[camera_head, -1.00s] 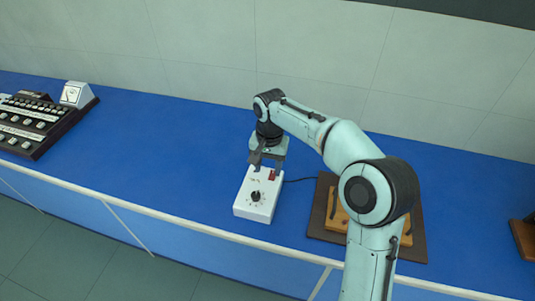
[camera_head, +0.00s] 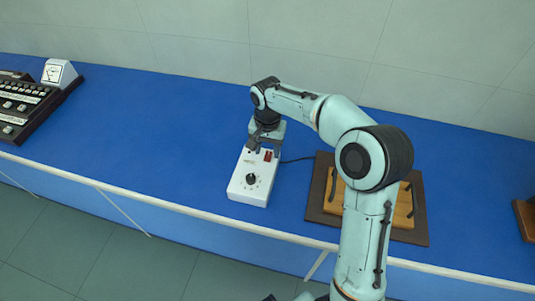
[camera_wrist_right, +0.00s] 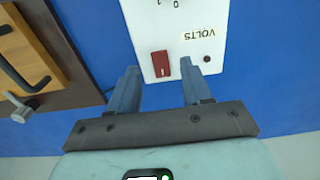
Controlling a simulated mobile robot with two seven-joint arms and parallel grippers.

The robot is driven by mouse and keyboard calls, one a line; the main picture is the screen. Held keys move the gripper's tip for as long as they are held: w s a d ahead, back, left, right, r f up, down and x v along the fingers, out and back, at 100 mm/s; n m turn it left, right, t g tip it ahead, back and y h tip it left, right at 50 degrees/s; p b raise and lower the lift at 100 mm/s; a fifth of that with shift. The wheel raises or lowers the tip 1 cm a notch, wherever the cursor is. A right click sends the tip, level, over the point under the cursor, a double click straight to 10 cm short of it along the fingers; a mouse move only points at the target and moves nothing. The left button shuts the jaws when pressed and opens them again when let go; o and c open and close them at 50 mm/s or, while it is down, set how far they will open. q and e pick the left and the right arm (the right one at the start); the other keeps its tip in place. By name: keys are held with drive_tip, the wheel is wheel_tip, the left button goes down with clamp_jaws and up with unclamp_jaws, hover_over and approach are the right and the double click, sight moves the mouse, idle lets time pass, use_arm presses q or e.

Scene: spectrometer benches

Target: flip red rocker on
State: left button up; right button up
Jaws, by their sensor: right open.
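A white control box (camera_head: 243,188) with a black knob (camera_head: 251,178) stands on the blue bench. Its red rocker (camera_head: 267,156) is near the box's far end. In the right wrist view the red rocker (camera_wrist_right: 160,64) shows beside a "VOLTS" label (camera_wrist_right: 200,32). My right gripper (camera_head: 265,148) is open above the far end of the box. In the wrist view its two fingers (camera_wrist_right: 160,78) are apart, with the rocker between and just beyond their tips. Whether a finger touches the box I cannot tell. My left gripper is not clearly in view.
A brown board with a wooden tray (camera_head: 402,212) lies right of the box, partly behind my arm. A dark panel instrument (camera_head: 38,110) with a meter stands at the far left. The blue bench (camera_head: 150,130) between is clear. A cable runs from the box rightward.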

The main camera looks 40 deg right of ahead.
sight(268, 156)
use_arm(q)
drive_tip(key=shift+f, duration=0.15)
use_arm(e)
drive_tip(key=shift+f, duration=1.3)
clamp_jaws()
drive_tip(key=shift+r, duration=0.1)
drive_tip(key=g+y+p, duration=0.1)
drive_tip(key=p, duration=0.2)
drive_tip(key=w+y+p, duration=0.1)
drive_tip(key=p, duration=0.2)
drive_tip(key=shift+d+r+g, duration=0.15)
drive_tip(key=shift+d+g, duration=0.2)
drive_tip(key=shift+g, duration=0.05)
drive_tip(key=shift+y, duration=0.3)
use_arm(q)
drive_tip(key=w+r+t, duration=0.1)
drive_tip(key=w+r, duration=0.6)
drive_tip(key=r, duration=0.1)
use_arm(e)
drive_tip(key=shift+s, duration=0.2)
unclamp_jaws()
drive_tip(key=shift+f, duration=0.2)
